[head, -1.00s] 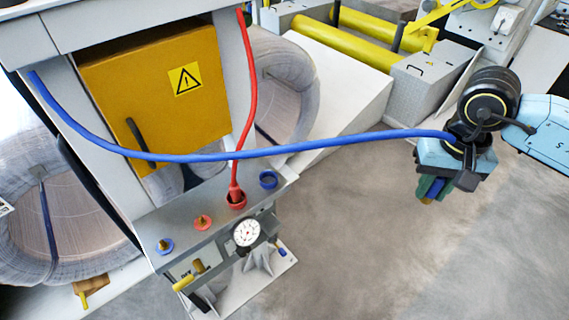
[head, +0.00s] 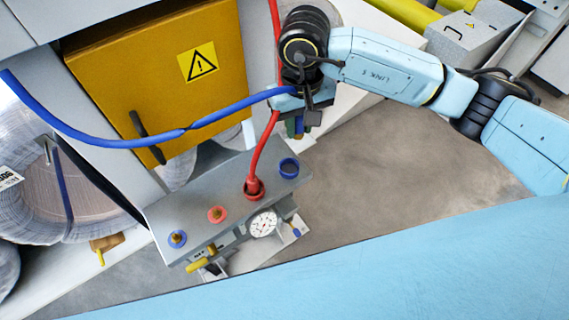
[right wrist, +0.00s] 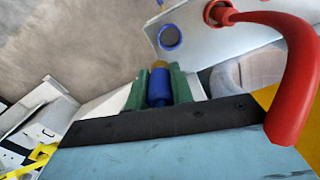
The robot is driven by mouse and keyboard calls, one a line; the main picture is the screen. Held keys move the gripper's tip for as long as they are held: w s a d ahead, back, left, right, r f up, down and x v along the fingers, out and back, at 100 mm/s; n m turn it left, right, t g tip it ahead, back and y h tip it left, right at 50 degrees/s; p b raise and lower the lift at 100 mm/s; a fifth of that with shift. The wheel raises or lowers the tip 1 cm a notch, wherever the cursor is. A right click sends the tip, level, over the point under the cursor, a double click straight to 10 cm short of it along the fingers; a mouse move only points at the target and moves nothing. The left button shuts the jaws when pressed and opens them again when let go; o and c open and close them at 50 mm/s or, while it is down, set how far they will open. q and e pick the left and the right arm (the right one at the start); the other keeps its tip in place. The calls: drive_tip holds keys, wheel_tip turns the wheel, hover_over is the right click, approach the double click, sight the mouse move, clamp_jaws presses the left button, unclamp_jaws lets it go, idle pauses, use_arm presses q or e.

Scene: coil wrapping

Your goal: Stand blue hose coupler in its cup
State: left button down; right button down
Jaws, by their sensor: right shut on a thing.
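The blue hose coupler (right wrist: 158,88), with a brass tip, is held between the green fingers of my right gripper (right wrist: 159,92) in the right wrist view. In the head view my right gripper (head: 300,126) is above and just behind the blue cup (head: 289,168), mostly covering the coupler. A blue hose (head: 215,117) runs from the gripper to the left edge. The blue cup looks empty and also shows in the right wrist view (right wrist: 170,38), beyond the coupler's tip and apart from it. My left gripper is not in view.
A red hose (head: 265,142) stands in the red cup (head: 253,188) beside the blue one and rises close to my right gripper. The grey panel (head: 195,195) also bears blue and red fittings and a gauge (head: 264,224). A yellow cabinet (head: 160,75) stands behind.

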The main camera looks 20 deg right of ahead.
drive_tip(key=f, duration=0.2)
drive_tip(key=a+f, duration=0.1)
drive_tip(key=f, duration=0.1)
drive_tip(key=s+a+f, duration=0.1)
drive_tip(key=f, duration=0.1)
drive_tip(key=shift+f+p, duration=0.3)
drive_tip(key=shift+f, duration=0.1)
drive_tip(key=shift+w+f, duration=0.15)
drive_tip(key=shift+f, duration=1.95)
